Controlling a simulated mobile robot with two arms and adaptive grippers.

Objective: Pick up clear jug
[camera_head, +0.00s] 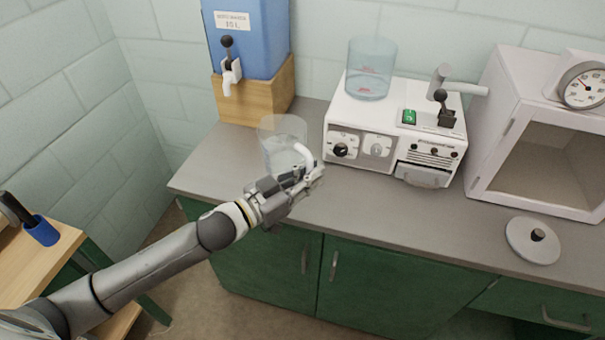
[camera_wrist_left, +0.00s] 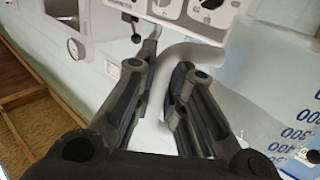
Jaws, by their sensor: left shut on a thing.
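The clear jug (camera_head: 281,140) stands on the grey counter, in front of the blue dispenser and left of the white machine. Its white handle (camera_head: 303,155) points to the right and toward me. My left gripper (camera_head: 306,174) is at the handle, with its fingers closed on it. In the left wrist view the pale handle (camera_wrist_left: 182,52) runs between the two dark fingers (camera_wrist_left: 160,85). The jug's clear wall with blue printed marks (camera_wrist_left: 290,110) fills the right side there. The jug looks upright, and its base is partly hidden by the gripper. My right gripper does not show.
A blue dispenser (camera_head: 245,40) with a white tap sits on a wooden block behind the jug. The white machine (camera_head: 392,125) carries another clear vessel (camera_head: 371,70). A white cabinet (camera_head: 545,140) and a round lid (camera_head: 532,241) are farther right. The front counter between them is clear.

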